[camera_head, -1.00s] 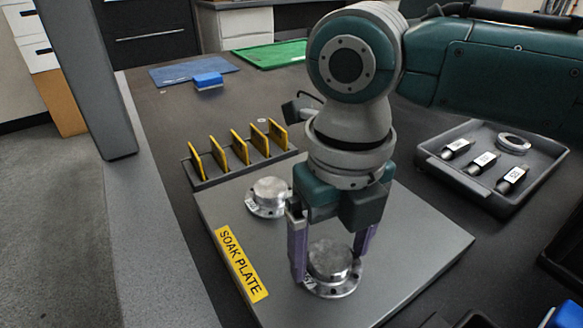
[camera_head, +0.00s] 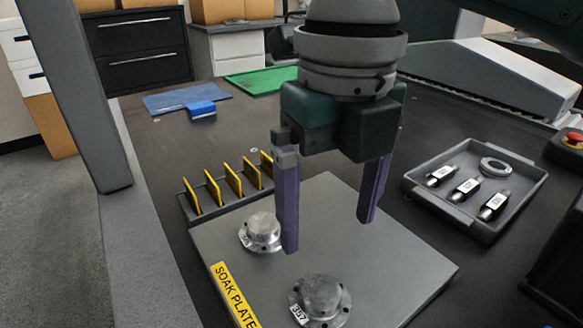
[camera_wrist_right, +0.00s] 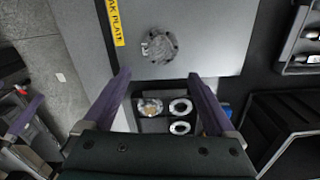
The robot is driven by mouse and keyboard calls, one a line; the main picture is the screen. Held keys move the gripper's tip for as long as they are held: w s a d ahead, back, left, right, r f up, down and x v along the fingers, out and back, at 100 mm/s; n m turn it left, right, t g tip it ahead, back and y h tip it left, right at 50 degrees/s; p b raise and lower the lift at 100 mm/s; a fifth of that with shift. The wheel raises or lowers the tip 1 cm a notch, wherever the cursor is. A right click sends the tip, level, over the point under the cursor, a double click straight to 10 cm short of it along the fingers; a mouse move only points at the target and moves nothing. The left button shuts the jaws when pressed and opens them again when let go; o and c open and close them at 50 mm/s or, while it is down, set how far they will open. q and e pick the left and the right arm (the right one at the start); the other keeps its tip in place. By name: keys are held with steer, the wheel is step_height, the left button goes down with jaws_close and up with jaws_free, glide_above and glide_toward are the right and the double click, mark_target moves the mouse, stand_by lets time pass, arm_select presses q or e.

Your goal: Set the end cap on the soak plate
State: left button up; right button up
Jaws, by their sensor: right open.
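The grey soak plate (camera_head: 395,262), with its yellow label, lies on the dark table. A silver flanged end cap (camera_head: 322,296), tagged 357, sits flat on its near part; a cap also shows in the right wrist view (camera_wrist_right: 160,45). A second silver flanged cap (camera_head: 262,232) sits near the plate's far left edge, partly beside my finger in the picture. My right gripper (camera_head: 328,236) is open and empty, its purple fingers pointing down above the plate, clear of the near cap. In the right wrist view a purple finger, seemingly my left gripper's (camera_wrist_right: 24,116), shows at the left.
A rack with yellow-edged plates (camera_head: 228,187) stands behind the soak plate. A grey tray (camera_head: 478,222) at right holds labelled dark parts and a ring. A blue block (camera_head: 202,110), a blue mat (camera_head: 172,100) and a green mat (camera_head: 262,80) lie farther back.

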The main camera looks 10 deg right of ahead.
steer(key=s+a+f+m+t+y, duration=0.1)
steer(key=s+a+f+m+y, duration=0.45)
steer(key=m, duration=0.85)
steer(key=s+d+m+t+h, duration=0.1)
steer(key=s+d+m, duration=0.2)
steer(key=m, duration=0.4)
steer(key=s+d+f+m+h, duration=0.1)
steer(key=s+d+m+h, duration=0.1)
steer(key=s+d+m, duration=0.2)
steer(key=s+d+f+m+t+h, duration=0.1)
steer(key=s+d+m, duration=0.3)
steer(key=m, duration=0.7)
steer(key=shift+d+t+h, duration=0.3)
steer(key=shift+d+h, duration=0.35)
steer(key=shift+d, duration=0.65)
